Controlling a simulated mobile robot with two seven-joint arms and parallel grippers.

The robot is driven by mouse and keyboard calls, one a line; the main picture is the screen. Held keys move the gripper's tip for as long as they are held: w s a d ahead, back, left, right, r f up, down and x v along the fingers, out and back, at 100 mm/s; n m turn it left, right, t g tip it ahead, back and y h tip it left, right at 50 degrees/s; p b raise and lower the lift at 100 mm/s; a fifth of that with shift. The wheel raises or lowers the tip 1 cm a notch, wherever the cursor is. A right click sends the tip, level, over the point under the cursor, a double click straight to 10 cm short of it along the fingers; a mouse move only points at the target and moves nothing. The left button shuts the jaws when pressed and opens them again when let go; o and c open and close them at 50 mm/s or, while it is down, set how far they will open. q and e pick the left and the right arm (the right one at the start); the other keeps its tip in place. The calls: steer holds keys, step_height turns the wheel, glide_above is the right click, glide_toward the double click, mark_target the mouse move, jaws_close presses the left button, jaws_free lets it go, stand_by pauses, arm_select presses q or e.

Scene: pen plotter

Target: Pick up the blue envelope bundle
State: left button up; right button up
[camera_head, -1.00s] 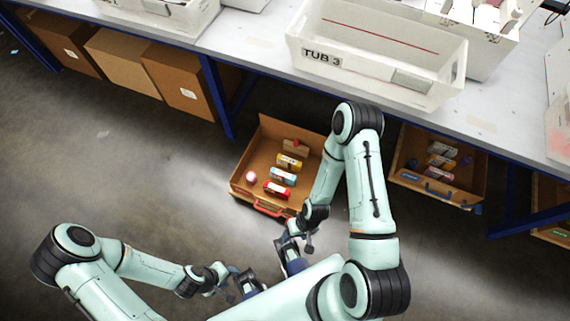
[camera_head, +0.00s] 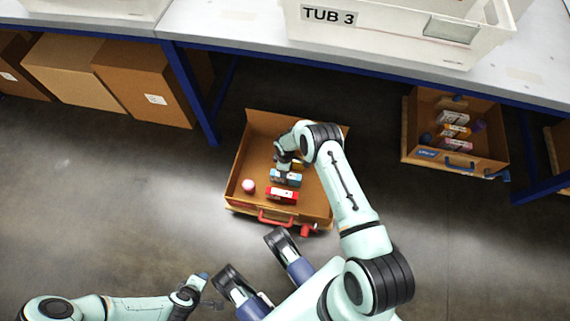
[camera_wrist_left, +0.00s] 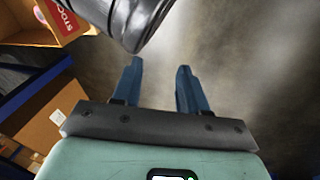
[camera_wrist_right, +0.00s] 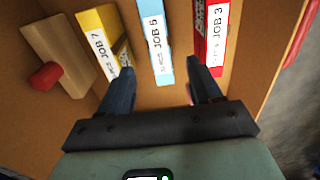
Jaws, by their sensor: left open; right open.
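My right gripper (camera_head: 283,165) is over the drawer and partly hides the yellow bundle. In the right wrist view my right gripper (camera_wrist_right: 160,66) is open, its fingers to either side of the blue bundle (camera_wrist_right: 155,45); I cannot tell whether they touch it. My left gripper (camera_head: 203,279) is open and empty, low at the left, away from the drawer.
A wooden block with a red knob (camera_wrist_right: 48,75) and a pink ball (camera_head: 248,186) share the drawer. A second open drawer (camera_head: 415,150) is at the right. The table (camera_head: 240,35) with TUB 3 (camera_head: 380,35) overhangs behind. Cardboard boxes (camera_head: 145,80) stand at left.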

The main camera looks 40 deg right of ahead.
step_height(320, 180, down, 9)
steer(key=b, duration=0.3)
steer(key=shift+d+r, duration=0.1)
steer(key=shift+r, duration=0.05)
arm_select(q)
steer(key=s+a+f+g, duration=0.1)
steer(key=s+f+g, duration=0.1)
steer(key=s+f, duration=0.3)
steer(key=shift+s+f+g, duration=0.2)
steer(key=shift+s+g, duration=0.1)
steer(key=shift+s, duration=0.45)
arm_select(e)
steer(key=c, duration=1.1)
